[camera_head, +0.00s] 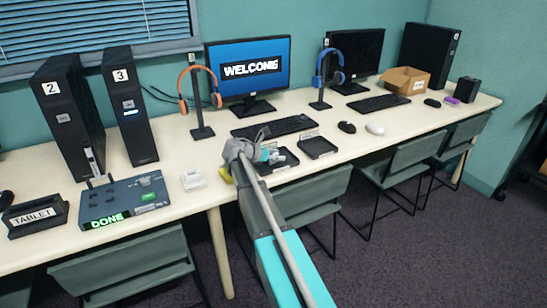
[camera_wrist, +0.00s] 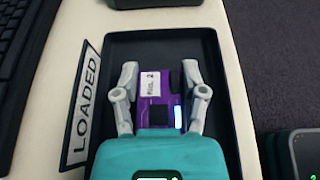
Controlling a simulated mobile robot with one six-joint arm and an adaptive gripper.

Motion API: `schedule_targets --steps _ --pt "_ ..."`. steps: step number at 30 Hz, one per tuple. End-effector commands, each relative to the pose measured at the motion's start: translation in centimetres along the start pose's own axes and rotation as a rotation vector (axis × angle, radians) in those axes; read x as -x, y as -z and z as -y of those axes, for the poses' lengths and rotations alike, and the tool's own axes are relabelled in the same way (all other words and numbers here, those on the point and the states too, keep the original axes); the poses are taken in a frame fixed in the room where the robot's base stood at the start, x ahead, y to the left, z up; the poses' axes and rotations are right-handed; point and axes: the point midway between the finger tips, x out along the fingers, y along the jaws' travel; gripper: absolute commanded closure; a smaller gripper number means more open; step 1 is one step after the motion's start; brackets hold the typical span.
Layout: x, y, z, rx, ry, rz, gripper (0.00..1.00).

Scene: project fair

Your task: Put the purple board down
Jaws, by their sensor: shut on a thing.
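The purple board (camera_wrist: 149,104) is between the two grey fingers of my gripper (camera_wrist: 160,72) in the wrist view. It has a white label, dark parts and a lit blue-white strip. My gripper is shut on it. The board is over the black tray (camera_wrist: 213,48) marked LOADED, inside its rim as seen from above. I cannot tell whether it touches the tray floor. In the head view my gripper (camera_head: 268,155) is at the left one of two small black trays, and the board is not clearly visible there.
A second black tray (camera_head: 318,147) sits just right. A keyboard (camera_head: 274,127) lies behind, and a white box (camera_head: 193,180) and a console reading DONE (camera_head: 125,200) are to the left. Two mice and a cardboard box (camera_head: 402,81) are farther right. The table's front edge is close.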

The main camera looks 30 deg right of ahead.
Motion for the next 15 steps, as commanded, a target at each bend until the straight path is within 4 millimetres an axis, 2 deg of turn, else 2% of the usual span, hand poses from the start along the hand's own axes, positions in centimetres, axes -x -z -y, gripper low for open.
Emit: schedule_targets --steps 3,4,9,15 --pt "-0.15 0.34 0.00 0.000 0.000 0.000 0.96" --pt "-0.11 0.27 0.00 0.000 0.000 0.000 0.41" --pt "-0.09 0.22 0.00 0.000 0.000 0.000 0.10" --pt "-0.08 0.22 0.00 0.000 0.000 0.000 0.10"
